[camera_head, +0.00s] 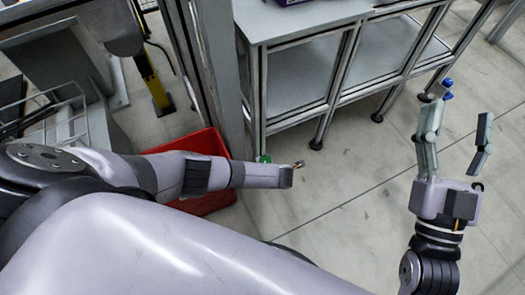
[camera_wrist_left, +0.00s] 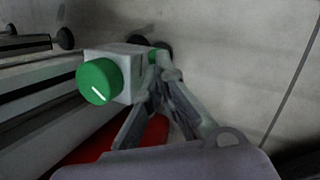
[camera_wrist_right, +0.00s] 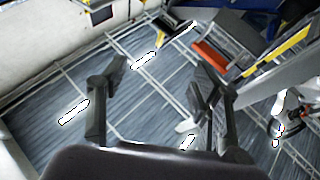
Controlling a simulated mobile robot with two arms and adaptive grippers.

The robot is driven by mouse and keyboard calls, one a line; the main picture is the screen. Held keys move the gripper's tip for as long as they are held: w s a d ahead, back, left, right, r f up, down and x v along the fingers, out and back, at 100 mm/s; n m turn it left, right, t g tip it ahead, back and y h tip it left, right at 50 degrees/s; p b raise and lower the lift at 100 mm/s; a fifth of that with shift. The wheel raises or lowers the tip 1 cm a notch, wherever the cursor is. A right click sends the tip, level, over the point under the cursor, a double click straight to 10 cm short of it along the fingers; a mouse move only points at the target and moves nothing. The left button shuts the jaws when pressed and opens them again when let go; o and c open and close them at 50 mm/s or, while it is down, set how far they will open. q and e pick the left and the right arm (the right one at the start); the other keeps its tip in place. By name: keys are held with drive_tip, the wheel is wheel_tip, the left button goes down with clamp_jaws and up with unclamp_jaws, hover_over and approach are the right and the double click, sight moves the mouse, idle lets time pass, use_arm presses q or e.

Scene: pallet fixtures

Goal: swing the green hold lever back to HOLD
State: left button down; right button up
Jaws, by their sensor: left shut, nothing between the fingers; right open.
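A round green knob (camera_wrist_left: 98,82) with a white line on its face sits on a pale grey box (camera_wrist_left: 127,68) in the left wrist view. A small green piece (camera_wrist_left: 153,57) shows behind my left fingertips; I cannot tell whether it is the lever. My left gripper (camera_wrist_left: 168,76) is shut and empty, its fingertips beside the box; contact is unclear. In the head view, a small green part (camera_head: 263,158) shows just above my left forearm, mostly hidden. My right gripper (camera_head: 458,125) is open and empty, well to the right. No HOLD marking is readable.
A red bin (camera_head: 208,203) stands under my left arm, beside a grey metal post (camera_head: 215,65). A wheeled grey workbench (camera_head: 300,18) stands behind. Small blue knobs (camera_head: 447,88) show near my right fingertips. The floor between my grippers is clear.

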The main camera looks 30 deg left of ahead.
drive_tip(key=d+f+g+h+p, duration=0.2)
drive_tip(key=f+g, duration=0.4)
drive_tip(key=f, duration=0.3)
drive_tip(key=d+f+g+h+p, duration=0.25)
drive_tip(key=f+g, duration=0.25)
drive_tip(key=f, duration=0.3)
use_arm(q)
drive_tip(key=w+d+p+v, duration=0.1)
drive_tip(key=p+v, duration=0.5)
drive_tip(key=v, duration=0.7)
drive_tip(key=shift+d+r, duration=0.25)
drive_tip(key=shift+d, duration=0.1)
use_arm(e)
drive_tip(key=s+d+f+m+g+h, duration=0.1)
drive_tip(key=s+d+f+g, duration=0.3)
drive_tip(key=s+f+g, duration=0.5)
drive_tip(key=shift+s+f, duration=0.55)
drive_tip(key=shift+s, duration=1.85)
drive_tip(key=shift+d+h, duration=0.1)
drive_tip(key=shift+h, duration=0.15)
